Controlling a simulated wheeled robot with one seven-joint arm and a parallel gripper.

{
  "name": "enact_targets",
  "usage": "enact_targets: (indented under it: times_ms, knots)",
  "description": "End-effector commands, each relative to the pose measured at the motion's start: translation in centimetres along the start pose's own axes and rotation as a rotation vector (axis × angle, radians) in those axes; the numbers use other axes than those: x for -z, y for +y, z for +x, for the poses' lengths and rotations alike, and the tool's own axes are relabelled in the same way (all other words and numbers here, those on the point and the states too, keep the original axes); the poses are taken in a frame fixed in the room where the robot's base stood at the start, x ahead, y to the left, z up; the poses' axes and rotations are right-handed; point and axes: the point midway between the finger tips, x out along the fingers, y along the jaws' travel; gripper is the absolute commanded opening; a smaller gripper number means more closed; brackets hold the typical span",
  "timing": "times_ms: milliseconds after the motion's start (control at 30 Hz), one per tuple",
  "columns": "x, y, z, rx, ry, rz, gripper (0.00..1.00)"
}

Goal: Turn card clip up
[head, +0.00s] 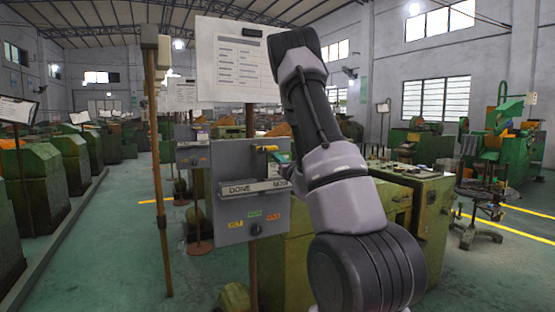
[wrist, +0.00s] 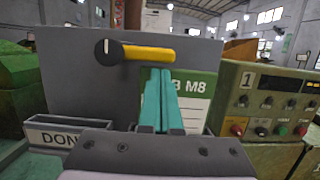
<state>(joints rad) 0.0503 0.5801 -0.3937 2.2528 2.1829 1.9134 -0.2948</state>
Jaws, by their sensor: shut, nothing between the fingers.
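The card clip is a yellow bar (wrist: 145,53) on a black round knob (wrist: 108,52) on a grey panel (wrist: 70,85). It lies nearly level, pointing right from the knob. In the head view, the yellow bar (head: 267,148) shows near the top of the panel (head: 235,160). My gripper (wrist: 158,74) has teal fingers shut together and empty, with the tips just below the bar in the wrist view; I cannot tell whether they touch it.
A rail marked "DONE" (head: 240,190) crosses the panel below, with small coloured labels under it. A white sheet on a board (head: 222,60) stands above. A green machine with a control box (wrist: 265,105) is close on the right.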

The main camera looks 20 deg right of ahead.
Motion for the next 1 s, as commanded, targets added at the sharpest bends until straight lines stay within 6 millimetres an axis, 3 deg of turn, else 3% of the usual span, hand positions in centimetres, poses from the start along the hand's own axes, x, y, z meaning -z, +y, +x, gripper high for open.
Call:
enact_targets:
  times_ms: [1000]
  knots:
    - [-1.5, -0.6, 0.4, -0.056, -0.002, -0.225, 0.00]
